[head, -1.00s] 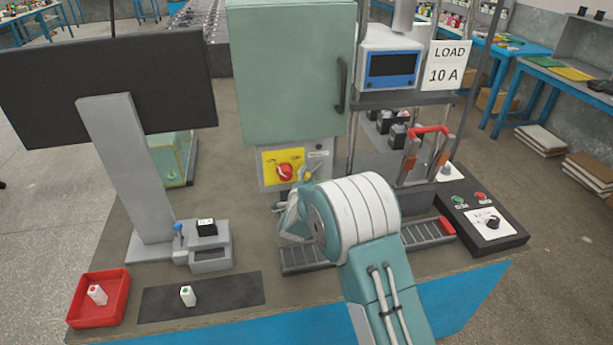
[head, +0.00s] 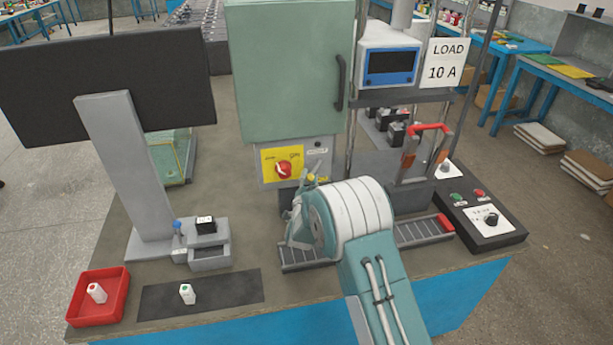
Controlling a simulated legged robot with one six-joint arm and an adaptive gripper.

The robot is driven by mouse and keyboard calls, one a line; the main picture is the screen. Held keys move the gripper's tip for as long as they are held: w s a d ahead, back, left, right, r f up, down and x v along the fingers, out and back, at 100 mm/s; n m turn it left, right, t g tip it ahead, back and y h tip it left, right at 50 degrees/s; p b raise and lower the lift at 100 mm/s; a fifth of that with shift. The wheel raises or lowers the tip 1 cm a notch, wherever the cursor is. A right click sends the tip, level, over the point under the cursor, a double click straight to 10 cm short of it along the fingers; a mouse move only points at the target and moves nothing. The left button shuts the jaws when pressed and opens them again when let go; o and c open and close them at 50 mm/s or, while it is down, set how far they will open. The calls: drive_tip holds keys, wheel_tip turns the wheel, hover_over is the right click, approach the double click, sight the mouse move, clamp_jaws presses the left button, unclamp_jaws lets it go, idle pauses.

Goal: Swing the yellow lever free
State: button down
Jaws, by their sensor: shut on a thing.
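A small yellow lever (head: 310,180) shows just below and right of the yellow plate on the green cabinet. Most of it is hidden behind my wrist and fingers. My gripper (head: 314,171) is at the lever, its grey fingers closed on it, largely screened by my own white and teal wrist. A red rotary knob (head: 283,170) sits on the yellow plate (head: 268,155), just left of my fingers and apart from them.
The green cabinet (head: 290,70) stands above. A roller track (head: 300,258) runs below my wrist. A red-handled frame (head: 430,128) and a black control box (head: 486,238) stand at right. A monitor stand (head: 130,170) and red tray (head: 99,318) are at left.

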sight(321, 171)
drive_tip(key=shift+w+d+f+n+t+y, duration=0.3)
drive_tip(key=shift+d+n+y, duration=0.4)
drive_tip(key=shift+n, duration=1.25)
drive_tip(key=shift+w+d+f+n+t+y, duration=0.1)
drive_tip(key=shift+d+f+n+t+y, duration=0.4)
drive_tip(key=shift+n, duration=1.5)
drive_tip(key=shift+w+d+n+t+y, duration=0.2)
drive_tip(key=shift+d+n+y, duration=0.65)
drive_tip(key=shift+n, duration=1.1)
drive_tip(key=shift+a, duration=0.2)
drive_tip(key=shift+c, duration=1.9)
unclamp_jaws()
drive_tip(key=v, duration=0.7)
drive_tip(key=shift+s+f, duration=0.2)
drive_tip(key=shift+s, duration=0.05)
